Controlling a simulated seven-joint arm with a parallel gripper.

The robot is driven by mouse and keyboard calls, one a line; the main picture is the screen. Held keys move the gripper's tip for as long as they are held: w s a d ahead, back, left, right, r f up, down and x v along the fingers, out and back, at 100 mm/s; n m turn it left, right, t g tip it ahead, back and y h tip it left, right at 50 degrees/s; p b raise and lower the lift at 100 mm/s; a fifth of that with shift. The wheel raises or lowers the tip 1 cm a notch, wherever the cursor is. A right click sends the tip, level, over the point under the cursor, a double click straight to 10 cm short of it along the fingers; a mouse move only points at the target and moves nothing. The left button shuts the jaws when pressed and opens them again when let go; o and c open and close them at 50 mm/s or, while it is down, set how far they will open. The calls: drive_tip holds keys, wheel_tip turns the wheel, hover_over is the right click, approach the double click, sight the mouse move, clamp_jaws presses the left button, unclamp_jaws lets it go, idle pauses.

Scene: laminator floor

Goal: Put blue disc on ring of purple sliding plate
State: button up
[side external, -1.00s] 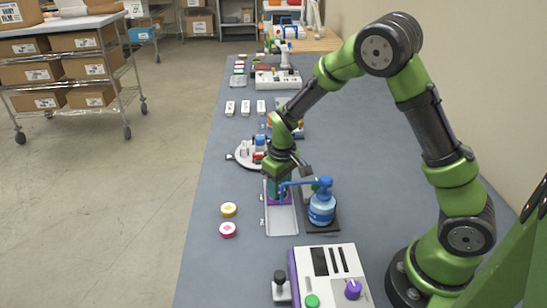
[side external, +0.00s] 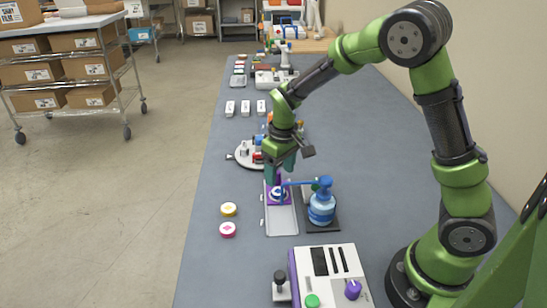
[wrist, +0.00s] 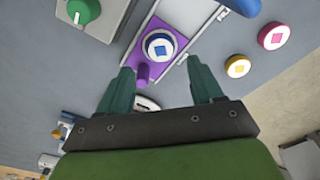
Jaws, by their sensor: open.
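The blue disc (side external: 279,192), with a white top and a blue square mark, lies on the purple sliding plate (side external: 271,203). In the wrist view the disc (wrist: 159,46) sits flat on the purple plate (wrist: 150,33), which has a purple knob (wrist: 142,76) at its near end. My gripper (side external: 280,168) is above the plate, clear of the disc. In the wrist view my gripper (wrist: 159,65) has its two teal fingers wide apart with nothing between them.
A blue pump bottle (side external: 321,208) stands right of the pale slide track (side external: 282,224), its spout reaching toward the plate. Yellow (side external: 229,209) and pink (side external: 228,230) discs lie to the left. A control box (side external: 330,285) is in front. A round white fixture (side external: 243,159) is behind.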

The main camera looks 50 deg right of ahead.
drive_tip(key=s+a+r+m+t+y, duration=0.15)
drive_tip(key=s+r, duration=0.25)
drive_tip(key=r, duration=0.4)
drive_tip(key=s+a+r+m+t+y, duration=0.1)
drive_tip(key=s+r+t, duration=0.1)
drive_tip(key=s+r, duration=0.4)
drive_tip(key=s+a+r+m+t, duration=0.1)
drive_tip(key=s+a+r+t, duration=0.1)
drive_tip(key=s, duration=0.5)
drive_tip(key=shift+s+r+t, duration=0.4)
drive_tip(key=shift+r+t, duration=0.05)
drive_tip(key=shift+r, duration=0.2)
